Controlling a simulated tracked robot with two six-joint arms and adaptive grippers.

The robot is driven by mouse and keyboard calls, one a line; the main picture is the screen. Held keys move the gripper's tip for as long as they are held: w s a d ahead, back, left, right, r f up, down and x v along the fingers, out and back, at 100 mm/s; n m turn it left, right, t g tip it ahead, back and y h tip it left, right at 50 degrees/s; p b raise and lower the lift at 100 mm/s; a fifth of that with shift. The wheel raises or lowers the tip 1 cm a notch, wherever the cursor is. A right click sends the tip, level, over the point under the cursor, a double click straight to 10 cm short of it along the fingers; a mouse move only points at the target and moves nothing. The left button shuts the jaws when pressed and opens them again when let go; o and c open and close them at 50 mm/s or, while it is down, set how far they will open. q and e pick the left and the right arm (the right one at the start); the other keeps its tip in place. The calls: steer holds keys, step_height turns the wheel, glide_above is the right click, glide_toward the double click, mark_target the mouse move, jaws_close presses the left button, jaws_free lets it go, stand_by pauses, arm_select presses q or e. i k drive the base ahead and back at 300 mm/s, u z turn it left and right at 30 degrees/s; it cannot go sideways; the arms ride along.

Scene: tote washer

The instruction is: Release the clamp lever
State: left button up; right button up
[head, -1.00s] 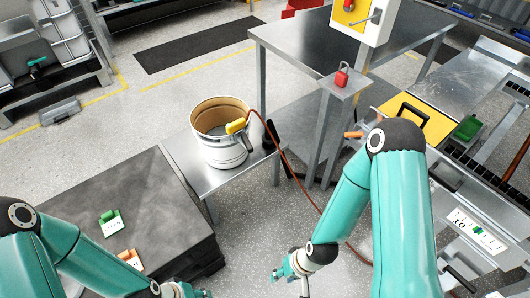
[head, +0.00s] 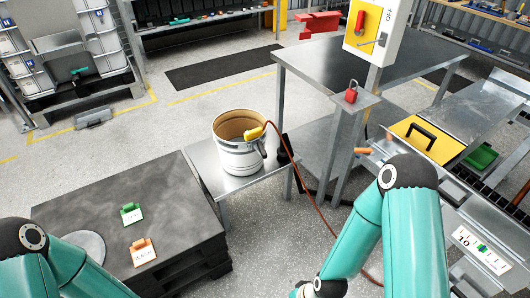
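An orange-handled lever (head: 362,151) sticks out to the left at the near side of the machine, beside a yellow panel (head: 427,138) with a black handle. It looks like the clamp lever, but its mechanism is too small to make out. No gripper is near it. My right arm stands in front of the machine and bends down to the left. Its wrist shows at the bottom edge, and its gripper is cut off below the picture. My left arm is at the lower left, with its gripper out of view.
A white bucket (head: 240,158) with a yellow device on its rim stands on a steel bench. A brown hose (head: 307,196) runs from it to the floor. A red padlock (head: 351,93) sits on a post. A dark table (head: 90,205) holds green and orange tags.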

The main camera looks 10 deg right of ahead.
mark_target(261, 148)
steer(key=u, duration=0.05)
steer(key=i, duration=0.9)
steer(key=z, duration=0.05)
